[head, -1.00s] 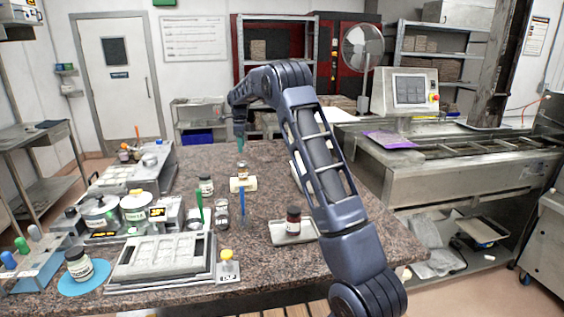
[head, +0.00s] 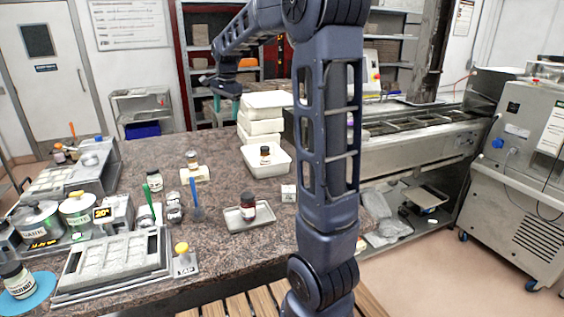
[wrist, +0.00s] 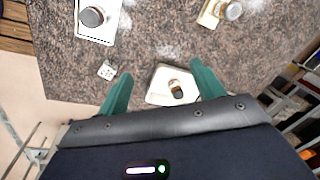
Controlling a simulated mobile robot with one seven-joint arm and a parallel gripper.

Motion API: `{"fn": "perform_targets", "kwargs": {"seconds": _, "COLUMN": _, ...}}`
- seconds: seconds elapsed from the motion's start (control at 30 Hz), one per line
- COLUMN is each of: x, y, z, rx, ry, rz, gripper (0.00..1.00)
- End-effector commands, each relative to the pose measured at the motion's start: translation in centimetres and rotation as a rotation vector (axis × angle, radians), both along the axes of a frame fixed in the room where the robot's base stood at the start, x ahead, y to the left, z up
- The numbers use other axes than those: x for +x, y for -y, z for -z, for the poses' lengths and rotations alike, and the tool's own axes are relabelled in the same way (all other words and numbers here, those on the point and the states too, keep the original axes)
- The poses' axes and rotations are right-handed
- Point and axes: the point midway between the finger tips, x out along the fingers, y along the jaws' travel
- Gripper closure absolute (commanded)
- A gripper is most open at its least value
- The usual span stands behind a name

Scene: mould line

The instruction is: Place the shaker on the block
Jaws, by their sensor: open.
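I cannot tell for sure which small container is the shaker. A small jar with a dark top (head: 265,153) stands in a white tray (head: 281,167); in the wrist view this jar (wrist: 177,88) shows between my fingers. Another small brown-topped jar (head: 192,158) stands at a cream block (head: 198,176), seemingly on it; the block also shows in the wrist view (wrist: 209,14). My gripper (head: 226,96), with green fingers, is open and empty above the counter, also in the wrist view (wrist: 161,70).
A dark red jar (head: 248,207) stands in a grey tray (head: 232,219). A small white labelled cube (head: 288,193) is right of it. Stacked white boxes (head: 262,118) stand behind the white tray. Jars, pots and a mould tray (head: 112,262) crowd the left. Speckled counter is bare between.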

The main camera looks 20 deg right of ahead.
Motion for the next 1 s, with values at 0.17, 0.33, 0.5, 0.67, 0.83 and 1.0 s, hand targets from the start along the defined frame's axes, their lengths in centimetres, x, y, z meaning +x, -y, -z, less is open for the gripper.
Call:
{"fn": "perform_targets", "kwargs": {"seconds": 0.17, "x": -6.0, "y": 2.1, "z": -1.0, "rx": -0.027, "ry": 0.049, "rz": -0.148, "gripper": 0.33}}
{"fn": "perform_targets", "kwargs": {"seconds": 0.33, "x": -11.4, "y": 3.7, "z": -1.1, "rx": -0.064, "ry": 0.092, "rz": -0.293, "gripper": 0.33}}
{"fn": "perform_targets", "kwargs": {"seconds": 0.5, "x": -16.8, "y": 5.0, "z": -0.5, "rx": -0.108, "ry": 0.133, "rz": -0.436, "gripper": 0.33}}
{"fn": "perform_targets", "kwargs": {"seconds": 0.67, "x": -21.8, "y": 6.0, "z": 0.8, "rx": -0.157, "ry": 0.168, "rz": -0.570, "gripper": 0.33}}
{"fn": "perform_targets", "kwargs": {"seconds": 0.83, "x": -26.8, "y": 6.8, "z": 2.8, "rx": -0.219, "ry": 0.204, "rz": -0.712, "gripper": 0.33}}
{"fn": "perform_targets", "kwargs": {"seconds": 1.0, "x": -30.9, "y": 7.4, "z": 5.0, "rx": -0.280, "ry": 0.227, "rz": -0.835, "gripper": 0.33}}
